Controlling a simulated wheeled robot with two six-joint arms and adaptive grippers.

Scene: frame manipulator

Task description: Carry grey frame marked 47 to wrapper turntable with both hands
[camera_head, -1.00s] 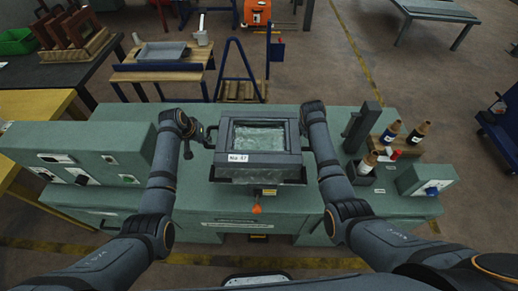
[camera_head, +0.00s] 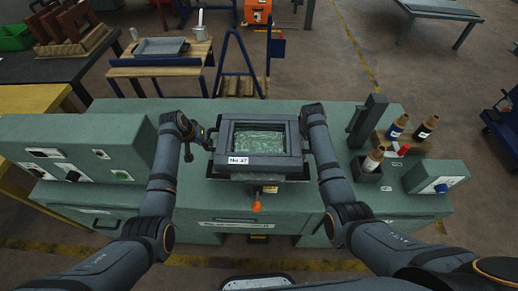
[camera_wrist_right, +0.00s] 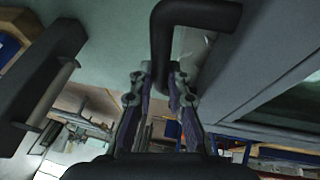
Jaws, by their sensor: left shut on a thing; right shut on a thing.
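The grey frame marked 47 (camera_head: 258,161) is a rectangular frame around a green, glassy-looking panel (camera_head: 258,139). It sits level between my two arms, over the middle of the green machine. A dark ledge shows just beneath its near side; I cannot tell whether they touch. My left gripper (camera_head: 205,136) is shut at the frame's left side. My right gripper (camera_wrist_right: 162,82) is shut on a black bent handle (camera_wrist_right: 196,12) beside the frame in the right wrist view. The right fingers are hidden in the head view. I cannot pick out the wrapper turntable.
The green machine (camera_head: 100,210) has a control box at left. Bottles (camera_head: 397,128) and a dark upright post (camera_head: 368,118) stand at its right. An orange knob (camera_head: 257,207) is at the front. Behind are a wooden bench (camera_head: 155,72) and a blue stand (camera_head: 226,60).

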